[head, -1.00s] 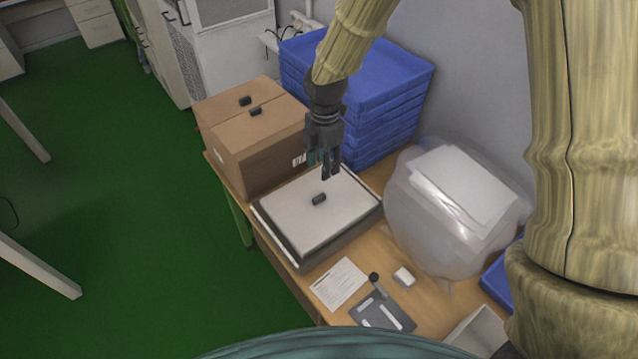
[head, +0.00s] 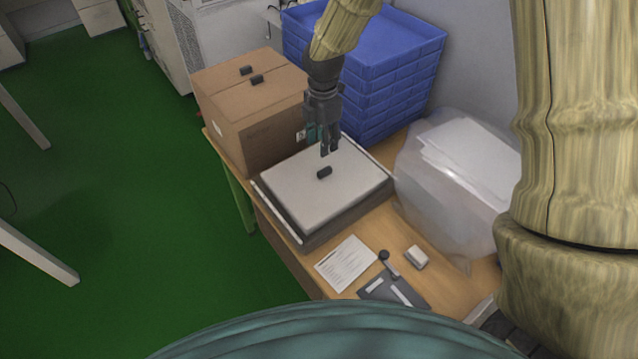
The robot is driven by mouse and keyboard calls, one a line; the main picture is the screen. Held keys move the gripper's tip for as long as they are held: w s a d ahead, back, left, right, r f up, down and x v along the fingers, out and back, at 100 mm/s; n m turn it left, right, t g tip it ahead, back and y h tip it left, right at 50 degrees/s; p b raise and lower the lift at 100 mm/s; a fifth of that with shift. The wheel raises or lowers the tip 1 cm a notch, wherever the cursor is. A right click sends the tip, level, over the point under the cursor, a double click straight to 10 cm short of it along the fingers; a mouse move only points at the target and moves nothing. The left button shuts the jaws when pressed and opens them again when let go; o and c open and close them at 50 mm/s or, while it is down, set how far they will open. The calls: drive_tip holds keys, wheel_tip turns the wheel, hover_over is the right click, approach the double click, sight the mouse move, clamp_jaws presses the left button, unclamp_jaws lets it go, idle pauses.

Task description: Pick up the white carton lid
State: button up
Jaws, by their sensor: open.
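The white carton lid (head: 303,199) lies flat as the pale top of a low, dark-sided box on the wooden table. A small black handle-like piece (head: 324,172) sits near its middle. My gripper (head: 329,150) points down just above the lid's far part, a little beyond the black piece in the picture. It is open and nothing shows between its fingers. I cannot tell the exact height of the fingertips over the lid.
Brown cartons (head: 262,140) with black pieces on top stand left of my gripper. Stacked blue trays (head: 405,85) rise behind it. A bulky clear plastic bag (head: 450,190) is at the right. A paper sheet (head: 345,263) and a grey clipboard (head: 385,290) lie in front.

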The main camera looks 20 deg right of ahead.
drive_tip(key=p, duration=0.1)
hover_over(325, 170)
drive_tip(key=f, duration=0.4)
drive_tip(key=shift+w+a+f, duration=0.1)
drive_tip(key=shift+a+f, duration=0.1)
drive_tip(key=shift+f, duration=0.45)
drive_tip(key=shift+d+f, duration=0.1)
drive_tip(key=shift+f, duration=0.55)
drive_tip(key=shift+s+f+p, duration=0.2)
drive_tip(key=shift+f+p, duration=0.5)
drive_tip(key=shift+p, duration=0.3)
drive_tip(key=shift+f+p, duration=0.65)
drive_tip(key=shift+f, duration=1.2)
drive_tip(key=shift+d, duration=0.1)
clamp_jaws()
